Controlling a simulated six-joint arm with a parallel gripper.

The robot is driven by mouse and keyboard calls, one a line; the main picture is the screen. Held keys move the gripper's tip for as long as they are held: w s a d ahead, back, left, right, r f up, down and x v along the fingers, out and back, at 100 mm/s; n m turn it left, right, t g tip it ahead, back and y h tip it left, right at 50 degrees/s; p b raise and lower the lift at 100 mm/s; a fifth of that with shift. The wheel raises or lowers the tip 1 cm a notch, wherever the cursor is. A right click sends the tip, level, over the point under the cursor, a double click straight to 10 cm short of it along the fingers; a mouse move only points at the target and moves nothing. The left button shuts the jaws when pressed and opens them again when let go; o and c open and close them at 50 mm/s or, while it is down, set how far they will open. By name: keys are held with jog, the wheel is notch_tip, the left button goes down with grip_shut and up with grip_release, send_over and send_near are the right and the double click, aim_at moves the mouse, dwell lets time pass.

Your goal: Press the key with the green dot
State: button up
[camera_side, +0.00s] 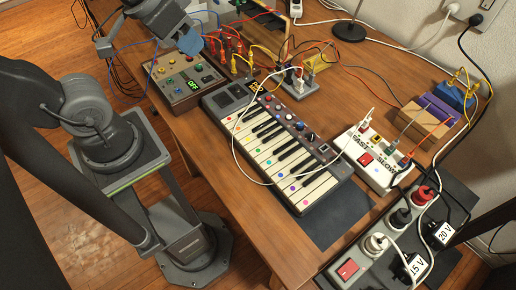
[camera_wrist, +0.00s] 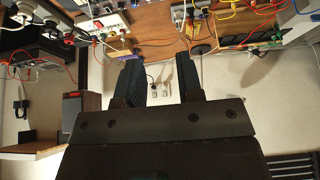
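The small keyboard (camera_side: 285,152) lies on the wooden table in the middle of the side view. Its white keys carry small coloured dots near their front ends. My gripper (camera_side: 190,42) is at the top of the side view, beyond the keyboard and above the box with the green display. In the wrist view my gripper's (camera_wrist: 160,68) two dark fingers stand apart with nothing between them. It touches no key. I cannot pick out the keyboard in the wrist view.
The control box (camera_side: 180,80) with knobs stands left of the keyboard. A white switch box (camera_side: 375,158) and a power strip (camera_side: 400,230) with plugs stand to the right. A white cable (camera_side: 235,150) loops over the keyboard. Many coloured leads cross the table behind it.

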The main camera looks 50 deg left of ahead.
grip_shut()
dwell(1.4)
